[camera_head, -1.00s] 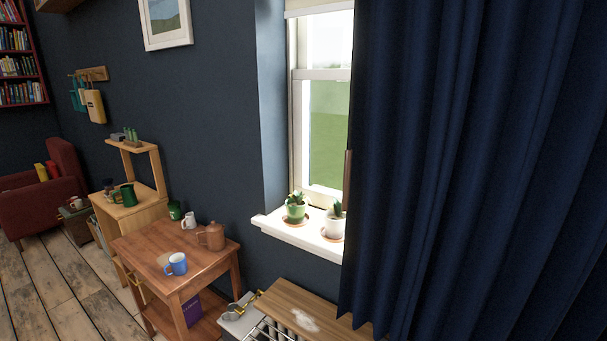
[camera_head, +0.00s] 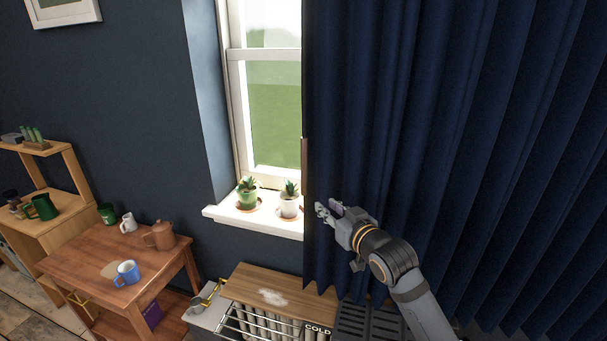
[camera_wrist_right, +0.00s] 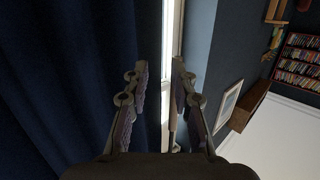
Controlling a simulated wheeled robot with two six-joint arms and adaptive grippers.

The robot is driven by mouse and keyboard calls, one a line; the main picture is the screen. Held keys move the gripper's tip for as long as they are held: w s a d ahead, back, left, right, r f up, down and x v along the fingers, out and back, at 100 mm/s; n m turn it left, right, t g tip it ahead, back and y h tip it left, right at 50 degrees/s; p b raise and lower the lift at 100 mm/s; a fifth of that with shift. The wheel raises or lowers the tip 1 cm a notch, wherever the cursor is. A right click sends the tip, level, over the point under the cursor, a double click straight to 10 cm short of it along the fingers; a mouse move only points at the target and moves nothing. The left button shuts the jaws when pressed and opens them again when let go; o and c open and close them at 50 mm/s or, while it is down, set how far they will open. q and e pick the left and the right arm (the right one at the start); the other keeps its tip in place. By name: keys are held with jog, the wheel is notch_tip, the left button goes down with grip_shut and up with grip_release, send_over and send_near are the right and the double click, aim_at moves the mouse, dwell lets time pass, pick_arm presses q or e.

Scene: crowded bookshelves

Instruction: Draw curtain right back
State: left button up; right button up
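The dark blue curtain (camera_head: 450,110) hangs in folds over the right part of the window (camera_head: 264,100), leaving the left part bare. A thin brown strip (camera_head: 304,163) runs upright along its left edge. My right gripper (camera_head: 326,207) is in front of the curtain, near that edge and below the strip. In the right wrist view the gripper (camera_wrist_right: 163,75) has its fingers apart. The curtain (camera_wrist_right: 70,80) fills the left there, and its edge and a bright strip of window show between the fingers. I cannot tell whether a finger touches the cloth. My left gripper is out of view.
Below is a wooden-topped unit (camera_head: 250,283).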

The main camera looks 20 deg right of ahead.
jog(key=t+y, duration=0.1)
send_near(306, 170)
jog(key=shift+n, duration=0.4)
jog(key=w+p, duration=0.1)
jog(key=w, duration=0.2)
jog(key=w+a+p, duration=0.1)
jog(key=w, duration=0.2)
jog(key=w+a+p, duration=0.1)
jog(key=w, duration=0.2)
jog(key=shift+w, duration=0.4)
jog(key=shift+w+f, duration=0.1)
jog(key=shift+w, duration=0.3)
grip_shut()
